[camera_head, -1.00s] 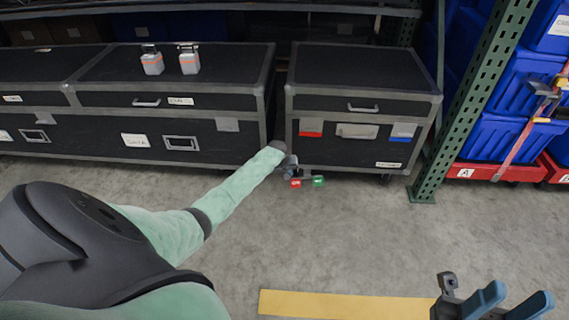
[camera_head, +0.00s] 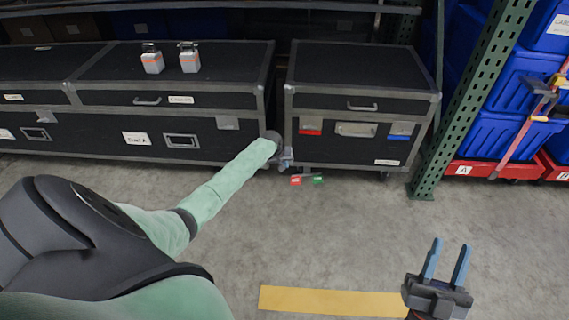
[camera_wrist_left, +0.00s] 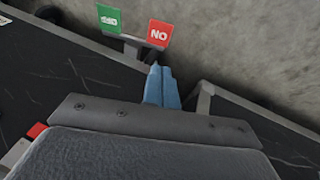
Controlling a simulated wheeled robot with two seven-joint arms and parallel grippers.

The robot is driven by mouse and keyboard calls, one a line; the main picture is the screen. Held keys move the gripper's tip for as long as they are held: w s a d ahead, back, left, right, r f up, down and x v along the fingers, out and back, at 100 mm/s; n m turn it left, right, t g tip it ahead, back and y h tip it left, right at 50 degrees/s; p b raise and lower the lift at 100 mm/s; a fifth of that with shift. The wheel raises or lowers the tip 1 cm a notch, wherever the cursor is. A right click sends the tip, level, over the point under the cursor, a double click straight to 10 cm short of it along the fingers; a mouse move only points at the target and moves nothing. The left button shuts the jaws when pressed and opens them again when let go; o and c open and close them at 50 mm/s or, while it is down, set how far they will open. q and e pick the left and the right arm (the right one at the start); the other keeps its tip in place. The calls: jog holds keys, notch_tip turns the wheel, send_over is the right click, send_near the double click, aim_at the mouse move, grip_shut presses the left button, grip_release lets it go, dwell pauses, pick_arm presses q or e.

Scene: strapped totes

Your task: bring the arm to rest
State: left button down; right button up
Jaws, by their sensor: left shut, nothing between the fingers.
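My left gripper (camera_head: 287,160) reaches out to the gap between the two black cases, small in the head view. In the left wrist view its blue fingers (camera_wrist_left: 161,84) are closed together with nothing between them. A red NO tag (camera_wrist_left: 158,33) and a green tag (camera_wrist_left: 109,17) on a grey bar lie just beyond the fingertips in that view. My right gripper (camera_head: 447,262) is at the lower right of the head view, its two blue fingers apart and pointing up, empty.
A long black case (camera_head: 100,119) stands left, a shorter black case (camera_head: 362,100) right. Two grey-orange objects (camera_head: 171,59) sit on the long case. A green rack post (camera_head: 470,95) and blue totes (camera_head: 504,85) stand at right. The floor has a yellow strip (camera_head: 330,302).

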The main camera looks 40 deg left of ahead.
jog(key=shift+w+f, duration=0.15)
jog(key=shift+f, duration=0.05)
dwell(0.5)
